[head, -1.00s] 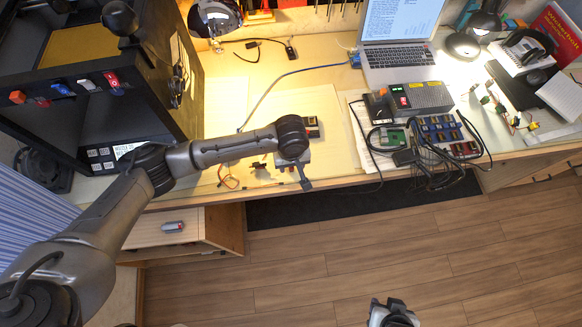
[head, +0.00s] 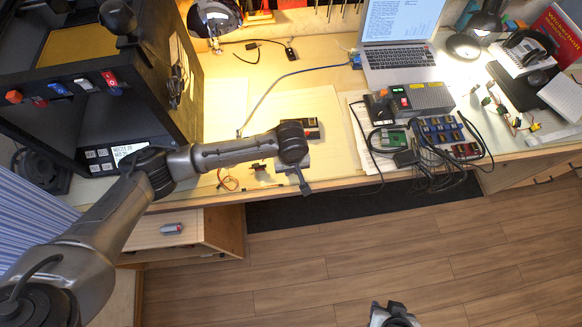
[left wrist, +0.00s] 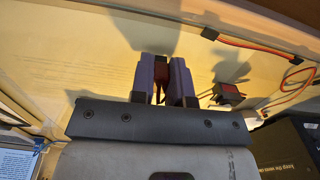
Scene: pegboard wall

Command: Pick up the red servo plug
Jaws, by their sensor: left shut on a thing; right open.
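My left gripper (left wrist: 162,84) is shut on a small dark red thing (left wrist: 161,72), which looks like the red servo plug. It sits between the two purple fingers, close above the pale bench surface, and the fingers hide its sides. In the head view the left gripper (head: 303,186) is at the front edge of the bench, and the held plug cannot be made out. A small dark servo (left wrist: 227,95) with an orange-red cable (left wrist: 262,46) lies to the right of the fingers in the left wrist view. My right gripper (head: 392,314) is open and empty over the floor.
A black cabinet (head: 130,130) stands at the left of the bench. A laptop (head: 400,62), a grey box with a red switch (head: 428,97) and tangled black cables (head: 425,165) are to the right. An open drawer (head: 215,228) juts out below the front edge.

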